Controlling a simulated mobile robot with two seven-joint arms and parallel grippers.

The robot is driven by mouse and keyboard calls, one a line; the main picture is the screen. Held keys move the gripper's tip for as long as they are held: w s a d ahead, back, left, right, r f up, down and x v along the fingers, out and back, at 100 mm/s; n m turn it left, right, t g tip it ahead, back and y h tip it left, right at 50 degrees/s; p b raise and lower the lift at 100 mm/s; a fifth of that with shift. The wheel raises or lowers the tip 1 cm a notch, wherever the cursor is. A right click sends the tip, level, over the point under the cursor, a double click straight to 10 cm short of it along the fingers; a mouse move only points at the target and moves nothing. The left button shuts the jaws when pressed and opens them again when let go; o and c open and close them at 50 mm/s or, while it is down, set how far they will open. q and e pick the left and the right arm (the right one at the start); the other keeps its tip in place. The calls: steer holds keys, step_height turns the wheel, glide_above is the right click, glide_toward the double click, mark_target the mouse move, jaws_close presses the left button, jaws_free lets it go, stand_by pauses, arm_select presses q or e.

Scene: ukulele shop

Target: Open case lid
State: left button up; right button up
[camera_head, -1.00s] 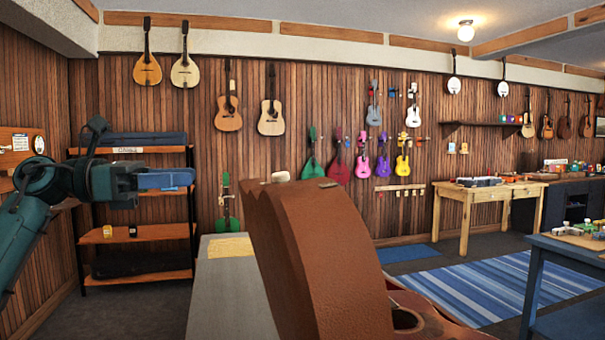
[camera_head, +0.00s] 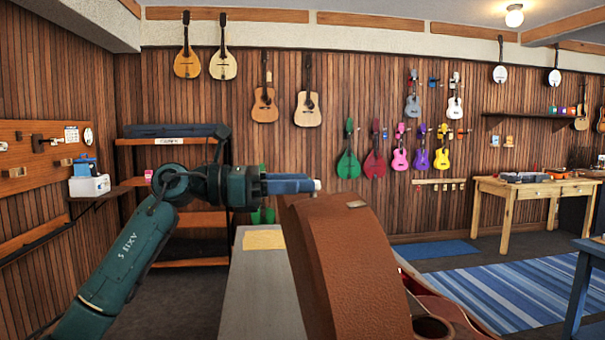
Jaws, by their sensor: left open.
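The brown leather case lid (camera_head: 345,270) stands raised and steeply tilted in the foreground, with a small metal latch plate (camera_head: 356,204) at its top edge. Part of a reddish-brown guitar body (camera_head: 450,308) with a round sound hole shows to the right of the lid. The rest of the case is out of view or hidden by the lid. My left gripper (camera_head: 314,185) has blue fingers and comes in from the left, just at the top left edge of the lid. It is open, and I cannot tell whether it touches the lid. My right gripper is out of view.
A grey counter (camera_head: 262,290) with a yellow cloth (camera_head: 264,240) lies left of the lid. A shelf rack (camera_head: 190,262) stands behind my left arm. A wooden table (camera_head: 532,188) and a striped blue rug (camera_head: 500,288) are at the right, with open floor around them.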

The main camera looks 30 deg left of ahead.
arm_select(q)
steer(key=shift+w+d, duration=0.45)
steer(key=shift+d, duration=0.15)
steer(key=shift+c, duration=0.3)
jaws_close()
